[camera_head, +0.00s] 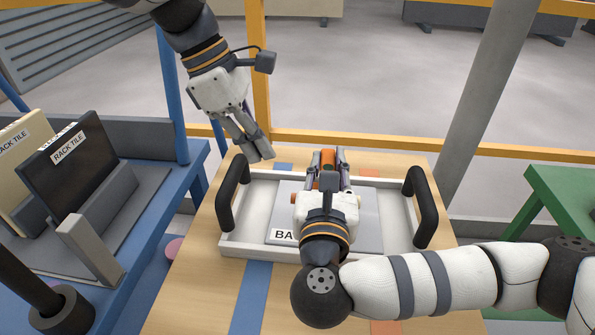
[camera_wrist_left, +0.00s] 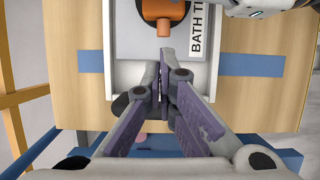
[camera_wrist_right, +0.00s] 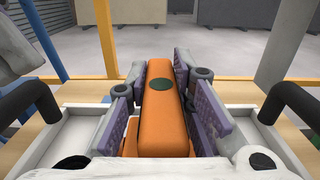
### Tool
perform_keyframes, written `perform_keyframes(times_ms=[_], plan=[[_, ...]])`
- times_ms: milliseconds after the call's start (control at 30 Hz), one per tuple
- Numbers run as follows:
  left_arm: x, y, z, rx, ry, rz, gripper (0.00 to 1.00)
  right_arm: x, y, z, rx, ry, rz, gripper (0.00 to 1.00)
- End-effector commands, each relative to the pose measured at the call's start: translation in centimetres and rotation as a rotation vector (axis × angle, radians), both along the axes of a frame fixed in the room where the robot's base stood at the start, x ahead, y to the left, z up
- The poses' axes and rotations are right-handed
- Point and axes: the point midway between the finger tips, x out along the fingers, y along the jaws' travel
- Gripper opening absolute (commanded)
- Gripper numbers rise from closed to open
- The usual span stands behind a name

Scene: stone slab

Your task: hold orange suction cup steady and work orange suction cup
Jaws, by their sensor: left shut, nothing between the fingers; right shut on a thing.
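The orange suction cup (camera_head: 328,158) is mostly hidden by my right arm in the head view. Its long orange handle (camera_wrist_right: 163,115) fills the middle of the right wrist view. My right gripper (camera_wrist_right: 156,78) is shut on it, one finger along each side. In the left wrist view an orange part with a knob (camera_wrist_left: 165,27) shows at the top edge. My left gripper (camera_head: 264,153) is shut and empty, above the tray's back left part, apart from the cup. A grey tile (camera_head: 282,212), its label partly hidden, lies in the white tray (camera_head: 258,180) under the right gripper.
The tray has a black handle at the left (camera_head: 232,190) and right (camera_head: 419,205) and sits on a wooden table (camera_head: 185,285). A blue bench (camera_head: 150,225) at left holds rack tiles (camera_head: 70,165). A green table (camera_head: 560,195) stands at right. Yellow rails run behind.

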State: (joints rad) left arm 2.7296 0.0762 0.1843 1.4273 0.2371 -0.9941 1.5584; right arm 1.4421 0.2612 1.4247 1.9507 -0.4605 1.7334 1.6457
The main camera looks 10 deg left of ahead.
Motion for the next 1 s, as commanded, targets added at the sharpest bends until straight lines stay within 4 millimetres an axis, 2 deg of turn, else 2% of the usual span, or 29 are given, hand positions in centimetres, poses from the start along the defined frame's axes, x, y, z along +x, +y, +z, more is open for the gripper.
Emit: perform_keyframes(times_ms=[133, 400, 500, 633, 867, 900, 967, 1000], plan=[[0.1, 0.7, 1.6, 0.0, -0.004, 0.001, 0.0, 0.0, -0.1, -0.2, -0.004, 0.003, -0.004, 0.0], [0.0, 3.3, 8.3, -0.001, -0.006, 0.001, 0.0, 0.0, -0.1, -0.1, -0.003, 0.002, -0.003, 0.0], [-0.1, 4.0, 10.0, 0.0, -0.003, 0.001, 0.0, 0.0, -0.1, -0.1, -0.003, 0.002, -0.003, 0.0], [-0.2, 4.4, 11.0, 0.0, -0.001, 0.0, 0.0, 0.0, -0.1, -0.1, -0.002, 0.002, -0.003, 0.0], [-0.2, 4.5, 11.2, 0.0, 0.0, 0.0, 0.0, 0.0, -0.1, -0.1, -0.001, 0.002, -0.002, 0.0], [-0.2, 4.5, 11.2, 0.0, 0.0, 0.0, 0.0, 0.0, -0.1, -0.1, -0.001, 0.001, -0.002, 0.28], [-0.2, 4.5, 11.2, 0.0, 0.0, 0.0, 0.0, 0.0, -0.1, -0.1, -0.001, 0.001, -0.002, 0.42], [-0.2, 4.5, 11.2, 0.0, 0.0, 0.0, 0.0, 0.0, -0.1, -0.1, -0.001, 0.001, -0.002, 0.45]])
